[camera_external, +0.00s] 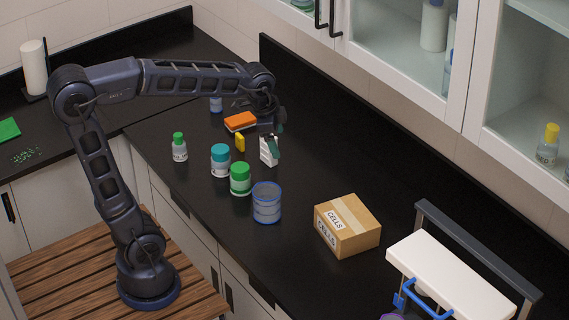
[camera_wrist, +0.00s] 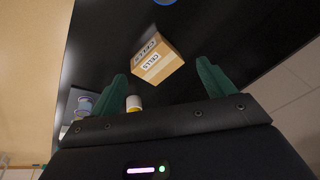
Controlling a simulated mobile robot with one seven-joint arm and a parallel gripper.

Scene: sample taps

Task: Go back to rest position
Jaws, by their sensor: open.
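My gripper (camera_external: 272,142) hangs at the end of my raised arm above the black counter in the external view. It is near a small white block-like item (camera_external: 266,154); I cannot tell whether they touch. In the wrist view my gripper (camera_wrist: 161,72) shows its two green fingers spread wide apart, with nothing held between them. The cardboard box labelled CELLS (camera_wrist: 157,60) lies beyond the fingers there, and a small yellow and white item (camera_wrist: 133,103) shows beside the left finger.
Bottles with green (camera_external: 180,150) and teal (camera_external: 221,163) lids, a green-lidded jar (camera_external: 240,180) and a blue-rimmed container (camera_external: 267,205) stand on the counter. The cardboard box (camera_external: 347,226) and a white-topped device (camera_external: 450,275) are at right. Wall cabinets (camera_external: 400,40) hang above.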

